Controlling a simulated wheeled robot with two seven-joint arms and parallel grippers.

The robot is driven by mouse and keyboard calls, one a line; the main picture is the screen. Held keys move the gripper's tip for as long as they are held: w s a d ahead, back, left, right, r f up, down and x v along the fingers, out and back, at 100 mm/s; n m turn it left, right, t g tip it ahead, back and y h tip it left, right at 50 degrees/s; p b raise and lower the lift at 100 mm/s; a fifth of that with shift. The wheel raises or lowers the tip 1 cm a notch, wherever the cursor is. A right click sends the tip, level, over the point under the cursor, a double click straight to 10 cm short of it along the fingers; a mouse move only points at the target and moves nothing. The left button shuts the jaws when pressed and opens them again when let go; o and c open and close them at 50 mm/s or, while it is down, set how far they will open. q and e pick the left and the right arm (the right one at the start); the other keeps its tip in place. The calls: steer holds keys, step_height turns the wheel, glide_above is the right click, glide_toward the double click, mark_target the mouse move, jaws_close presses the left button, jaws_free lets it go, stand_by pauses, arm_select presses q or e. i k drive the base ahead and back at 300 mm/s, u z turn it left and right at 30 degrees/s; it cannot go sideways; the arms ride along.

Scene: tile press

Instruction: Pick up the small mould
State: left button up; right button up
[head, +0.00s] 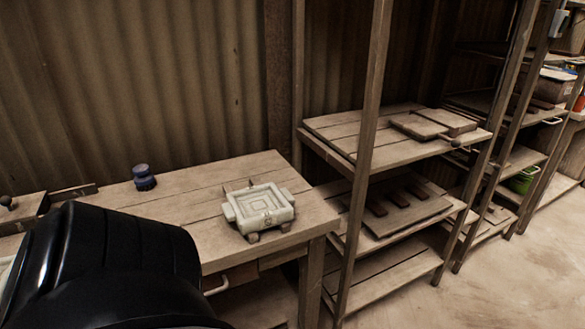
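A small pale square mould (262,207) with a stepped square recess sits on the right end of the wooden table (199,192). It has side lugs and appears to rest on small feet or supports close to the table's front edge. Neither of my grippers shows in the head view. A large black ribbed shape fills the lower left and hides the table's left front part.
A dark blue round container (144,178) stands at the table's back edge. A wooden shelf rack (366,150) stands to the right, with flat boards (418,127) on its top shelf. Open floor (480,285) lies at the lower right.

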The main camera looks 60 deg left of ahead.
mark_target(254, 208)
steer(key=i, duration=2.55)
steer(key=u, duration=3.5)
